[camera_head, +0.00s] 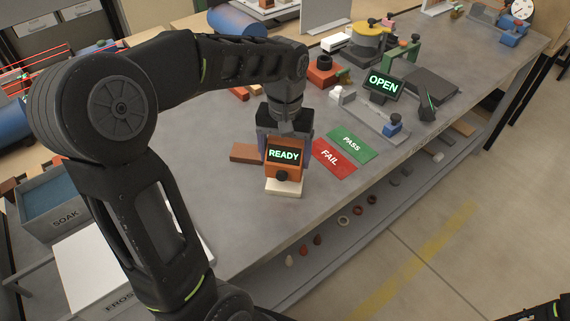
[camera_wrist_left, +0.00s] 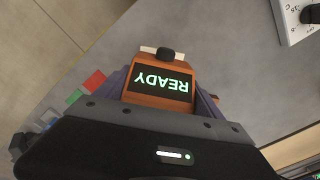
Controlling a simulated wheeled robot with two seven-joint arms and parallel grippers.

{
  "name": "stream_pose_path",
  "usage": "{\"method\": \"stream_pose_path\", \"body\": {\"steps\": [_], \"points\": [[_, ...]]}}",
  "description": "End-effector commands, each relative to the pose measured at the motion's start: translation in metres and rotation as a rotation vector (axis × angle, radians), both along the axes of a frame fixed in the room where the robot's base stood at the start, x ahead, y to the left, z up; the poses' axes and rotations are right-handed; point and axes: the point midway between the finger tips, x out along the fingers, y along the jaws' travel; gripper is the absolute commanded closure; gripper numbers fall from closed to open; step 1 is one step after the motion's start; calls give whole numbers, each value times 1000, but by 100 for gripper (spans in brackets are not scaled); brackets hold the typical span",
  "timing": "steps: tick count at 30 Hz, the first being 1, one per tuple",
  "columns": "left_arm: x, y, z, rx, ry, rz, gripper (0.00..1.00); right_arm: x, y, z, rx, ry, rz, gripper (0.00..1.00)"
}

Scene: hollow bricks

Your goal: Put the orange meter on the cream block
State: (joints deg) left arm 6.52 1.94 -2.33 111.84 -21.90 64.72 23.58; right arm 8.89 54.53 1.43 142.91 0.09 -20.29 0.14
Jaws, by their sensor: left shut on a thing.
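The orange meter (camera_head: 284,168) has a dark display reading READY and a black knob on its front. My left gripper (camera_head: 285,150) comes down over it from above and is shut on it. In the left wrist view the meter (camera_wrist_left: 160,101) sits between the fingers of my left gripper (camera_wrist_left: 160,95). The cream block (camera_head: 284,188) lies on the table directly under the meter; only its front part shows. A sliver of the block (camera_wrist_left: 148,49) shows past the meter in the wrist view. I cannot tell whether the meter touches the block.
A flat brown brick (camera_head: 246,153) lies just left of the meter. A red FAIL card (camera_head: 333,158) and a green PASS card (camera_head: 351,145) lie to the right. An OPEN display (camera_head: 383,84) stands farther back. The front table edge is close by.

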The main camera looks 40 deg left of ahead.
Motion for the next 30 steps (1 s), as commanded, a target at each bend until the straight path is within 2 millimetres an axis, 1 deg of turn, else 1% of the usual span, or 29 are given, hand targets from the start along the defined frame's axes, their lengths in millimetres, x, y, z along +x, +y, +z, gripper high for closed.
{"method": "stream_pose_path", "body": {"steps": [8, 11, 15, 18, 26, 29, 30], "points": [[0, 0, -1, 0, -1, 0, 74, 0, 0, 0, 0, 0, 0, 64], [-1, 0, -10, 0, 2, 0, 74, 0, 0, 1, 0, 0, 0, 64], [-1, 0, -29, 0, 3, 1, 74, 0, 0, 3, -1, 1, -1, 64], [-1, 0, -37, 1, 0, 0, 74, -1, 0, 3, -1, 1, -1, 64], [0, 0, -38, 1, -2, 0, 74, -1, 0, 3, -1, 1, -1, 64], [0, 0, -41, 0, -1, 0, 74, 0, 0, 0, -1, 1, 0, 64], [0, 0, -41, 0, -1, 0, 20, 0, 0, 0, 0, 1, 0, 64]]}}
